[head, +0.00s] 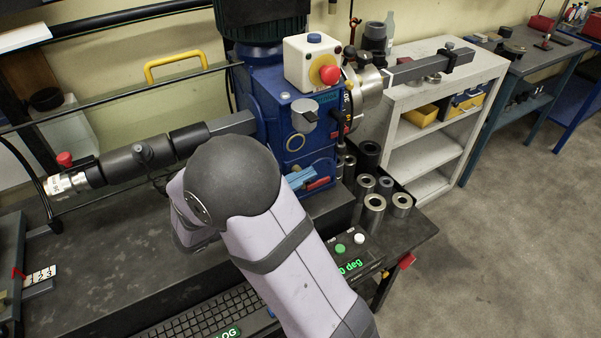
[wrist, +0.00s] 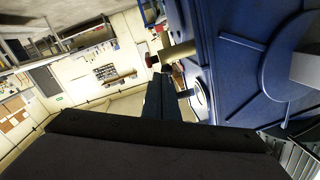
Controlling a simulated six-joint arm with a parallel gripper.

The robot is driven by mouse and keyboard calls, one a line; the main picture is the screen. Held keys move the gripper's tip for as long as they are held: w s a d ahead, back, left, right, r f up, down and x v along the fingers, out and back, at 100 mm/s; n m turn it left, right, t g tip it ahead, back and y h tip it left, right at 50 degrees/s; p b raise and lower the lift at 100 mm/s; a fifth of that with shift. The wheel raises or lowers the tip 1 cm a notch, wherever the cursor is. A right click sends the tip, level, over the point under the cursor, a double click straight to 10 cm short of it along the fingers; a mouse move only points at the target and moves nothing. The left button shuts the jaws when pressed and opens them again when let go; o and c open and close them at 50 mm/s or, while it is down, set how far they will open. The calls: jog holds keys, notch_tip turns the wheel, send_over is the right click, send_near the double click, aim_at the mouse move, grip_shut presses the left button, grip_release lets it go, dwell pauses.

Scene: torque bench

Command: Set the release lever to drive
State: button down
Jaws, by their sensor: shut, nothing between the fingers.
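The blue drive unit (head: 275,95) stands on the bench, with a grey knob (head: 304,112) on its front face. A small red-ended part (head: 318,184) low on that face may be the release lever; its setting cannot be read. My gripper (wrist: 162,88) is shut and empty, beside the blue face. Contact with the red-ended part cannot be told.
A control box with a red stop button (head: 329,75) sits on top of the unit. Several metal sockets (head: 374,208) stand at its right. A keyboard (head: 205,318) and a green-lit display (head: 350,267) lie in front. A black bar (head: 150,155) extends left.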

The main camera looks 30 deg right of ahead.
jog(key=w+a+f+n+t+y+p, duration=0.2)
jog(key=a+n+y, duration=0.3)
jog(key=w+a+f+n+t+y+p, duration=0.2)
jog(key=a+n+y, duration=0.3)
jog(key=y, duration=0.1)
jog(key=w+a+f+n+t+y+p, duration=0.2)
jog(key=a+f+n+y, duration=0.1)
jog(key=a+n+y, duration=0.2)
jog(key=shift+w+a+n+y, duration=0.2)
jog(key=shift+a+n+y, duration=0.1)
jog(key=shift+n+y, duration=0.3)
jog(key=shift+s+a+f+n+g+y+b, duration=0.2)
jog(key=shift+s+a+f+n+y+b, duration=0.2)
jog(key=shift+s+a+f, duration=0.15)
jog(key=shift+s+a+f+n+g+y+b, duration=0.2)
jog(key=shift+s+a+f+n+y+b, duration=0.2)
jog(key=shift+s, duration=0.25)
jog(key=s+d+f+n+g+b, duration=0.2)
jog(key=s+g, duration=0.1)
jog(key=s, duration=0.5)
jog(key=s+d+f+n+g+h+b, duration=0.1)
jog(key=s+d+f+n+g+b, duration=0.1)
jog(key=s, duration=0.6)
jog(key=shift+s+d+f+g, duration=0.25)
jog(key=shift+s+f+g, duration=0.15)
jog(key=shift+f+g, duration=0.5)
